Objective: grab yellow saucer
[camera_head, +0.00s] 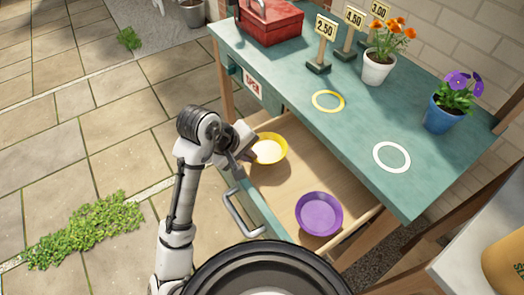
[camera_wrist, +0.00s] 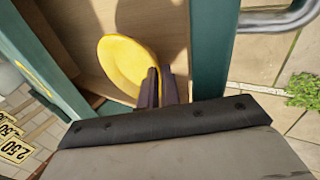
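The yellow saucer (camera_head: 270,149) is at the far end of the open wooden drawer (camera_head: 309,174). My gripper (camera_head: 249,156) is at the saucer's left edge. In the wrist view the saucer (camera_wrist: 125,62) shows as a yellow oval, and the two dark fingers of my gripper (camera_wrist: 160,87) are close together at its rim. They look shut on the rim, one finger in front of the saucer and one just outside it. Whether the saucer is lifted off the drawer floor is hard to tell.
A purple saucer (camera_head: 319,213) lies nearer in the drawer. The drawer handle (camera_head: 240,215) sticks out at the left. The green table (camera_head: 345,125) above carries a yellow ring (camera_head: 328,101), a white ring (camera_head: 391,157), two flower pots, price signs and a red toolbox (camera_head: 270,21).

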